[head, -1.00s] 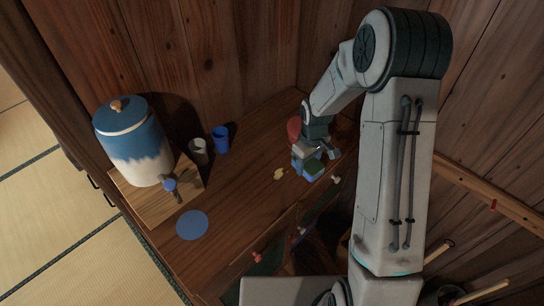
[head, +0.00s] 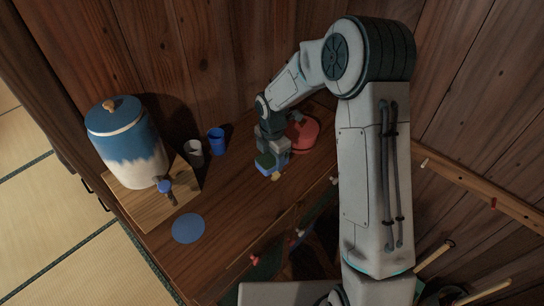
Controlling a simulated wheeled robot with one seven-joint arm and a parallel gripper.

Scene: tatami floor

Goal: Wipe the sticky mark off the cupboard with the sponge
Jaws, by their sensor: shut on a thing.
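My gripper (head: 270,157) is low over the cupboard top (head: 225,200), pointing down and shut on the sponge (head: 266,161). The sponge shows as a small green and blue block between the fingers. The sticky mark (head: 276,178) is a small pale yellow patch on the wood. Only a bit of it shows at the near edge of the sponge; the rest is hidden behind the sponge and gripper. I cannot tell for sure whether the sponge touches the wood.
A blue and white jar (head: 128,145) with a tap stands on a wooden board (head: 188,190) at the left. A white cup (head: 194,153) and a blue cup (head: 216,141) stand near it. A blue disc (head: 188,228) lies in front, a red round thing (head: 304,134) behind my gripper.

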